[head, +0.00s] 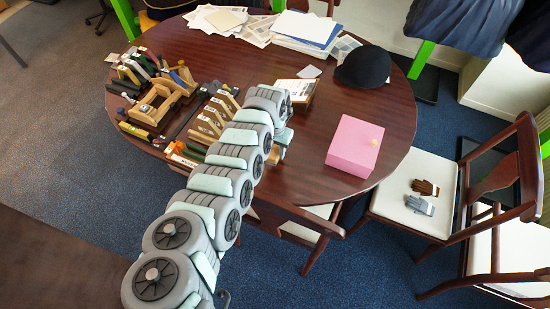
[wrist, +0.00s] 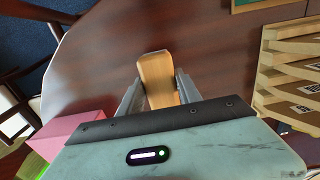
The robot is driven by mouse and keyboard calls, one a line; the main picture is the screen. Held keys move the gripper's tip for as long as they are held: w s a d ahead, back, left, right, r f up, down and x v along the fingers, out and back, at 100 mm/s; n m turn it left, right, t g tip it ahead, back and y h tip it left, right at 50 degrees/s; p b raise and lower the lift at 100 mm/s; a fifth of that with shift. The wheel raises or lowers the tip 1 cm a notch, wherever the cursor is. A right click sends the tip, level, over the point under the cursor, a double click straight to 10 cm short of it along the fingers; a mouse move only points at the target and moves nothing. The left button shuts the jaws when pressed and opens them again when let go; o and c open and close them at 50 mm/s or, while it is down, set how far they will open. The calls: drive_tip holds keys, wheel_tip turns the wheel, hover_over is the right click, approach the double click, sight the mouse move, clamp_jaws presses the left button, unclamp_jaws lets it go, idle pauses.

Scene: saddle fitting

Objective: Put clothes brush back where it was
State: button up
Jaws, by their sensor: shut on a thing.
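In the wrist view my gripper (wrist: 158,88) is shut on a light wooden piece with a rounded end, which I take to be the clothes brush (wrist: 155,70). The piece sticks out past the fingertips over the dark wooden table. Its lower part is hidden by my gripper's body, and no bristles show.
The table (head: 250,60) holds a pink box (head: 356,146), a black cap (head: 364,66), papers (head: 310,28), slotted wooden racks (head: 212,117) and a crowded wooden organiser (head: 155,103). Chairs stand in front and right; gloves (head: 419,204) lie on the right seat. Table between cap and box is clear.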

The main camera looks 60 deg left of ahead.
sight(275, 150)
drive_tip(key=shift+f+b, duration=1.05)
drive_tip(key=shift+f, duration=1.6)
drive_tip(key=shift+f, duration=0.2)
drive_tip(key=o, duration=1.3)
wheel_tip(275, 150, up, 12)
drive_tip(key=p, duration=0.3)
drive_tip(key=shift+f, duration=0.1)
drive_tip(key=o, duration=0.3)
drive_tip(key=shift+r, duration=0.3)
drive_tip(key=o, duration=0.5)
